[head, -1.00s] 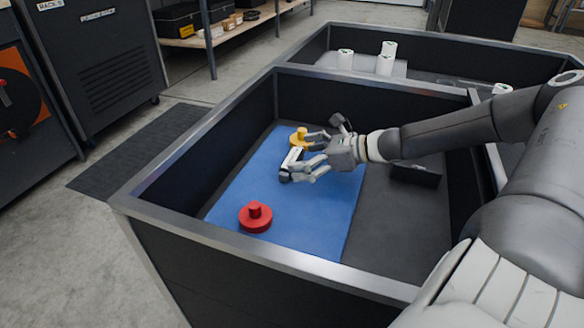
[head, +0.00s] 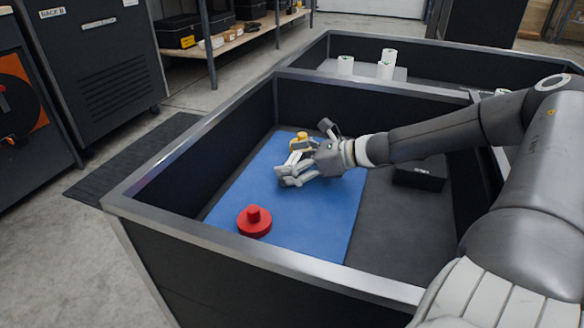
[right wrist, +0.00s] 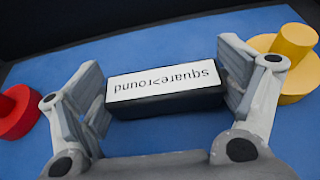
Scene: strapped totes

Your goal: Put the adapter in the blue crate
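The adapter (right wrist: 165,88) is a black block with a white label reading "square>round", upside down in the right wrist view. It lies on the blue floor area (head: 320,220) inside the near tote; its white label (head: 292,158) shows partly in the head view. My right gripper (head: 294,163) is low over it, with one finger against each end and no clear gap in the right wrist view (right wrist: 166,90). I cannot tell that it is lifted. My left gripper is not in view. No separate blue crate shows, only this blue floor area.
A red knobbed disc (head: 254,222) lies near the tote's front, and a yellow one (head: 299,141) close beyond my right gripper. A black box (head: 420,176) lies on the dark floor to the right. The tote's metal rim (head: 180,222) surrounds them. White cylinders (head: 385,70) stand in the far tote.

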